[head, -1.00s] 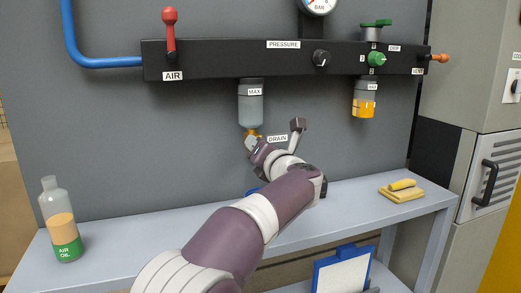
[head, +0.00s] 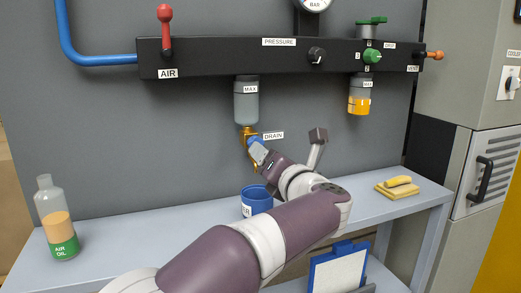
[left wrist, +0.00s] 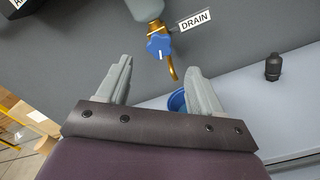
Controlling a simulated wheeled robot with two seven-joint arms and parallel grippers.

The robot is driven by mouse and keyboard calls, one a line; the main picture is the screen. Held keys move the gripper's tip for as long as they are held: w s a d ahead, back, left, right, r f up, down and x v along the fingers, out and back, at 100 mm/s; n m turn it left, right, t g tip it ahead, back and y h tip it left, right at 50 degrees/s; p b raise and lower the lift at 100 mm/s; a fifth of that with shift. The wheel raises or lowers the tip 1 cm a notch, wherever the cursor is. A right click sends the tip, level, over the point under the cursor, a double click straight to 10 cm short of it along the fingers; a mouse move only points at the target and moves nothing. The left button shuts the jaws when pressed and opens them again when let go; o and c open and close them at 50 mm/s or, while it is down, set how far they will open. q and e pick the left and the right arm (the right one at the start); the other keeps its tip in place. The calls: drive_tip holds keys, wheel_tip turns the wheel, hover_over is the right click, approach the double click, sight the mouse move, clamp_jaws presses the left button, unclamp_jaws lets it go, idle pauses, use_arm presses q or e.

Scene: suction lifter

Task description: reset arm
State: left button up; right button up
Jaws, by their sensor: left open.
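My left arm comes in from below in the head view, and its gripper (head: 258,153) points at the wall just under the filter bowl. In the left wrist view the gripper (left wrist: 160,78) is open, with nothing between its fingers. Beyond the fingertips is the brass drain valve with a blue knob (left wrist: 159,45), apart from them as far as I can tell. In the head view the gripper partly covers the valve (head: 248,133). My right gripper is not in view.
A blue cup (head: 256,200) stands on the bench (head: 120,228) below the drain. An air oil bottle (head: 57,222) stands at left, yellow cloths (head: 397,188) lie at right. The black manifold (head: 225,57) with a red air lever (head: 167,30) runs above.

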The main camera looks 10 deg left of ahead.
use_arm(q)
drive_tip(key=v, duration=0.3)
drive_tip(key=shift+s+d, duration=0.15)
drive_tip(key=shift+s, duration=0.1)
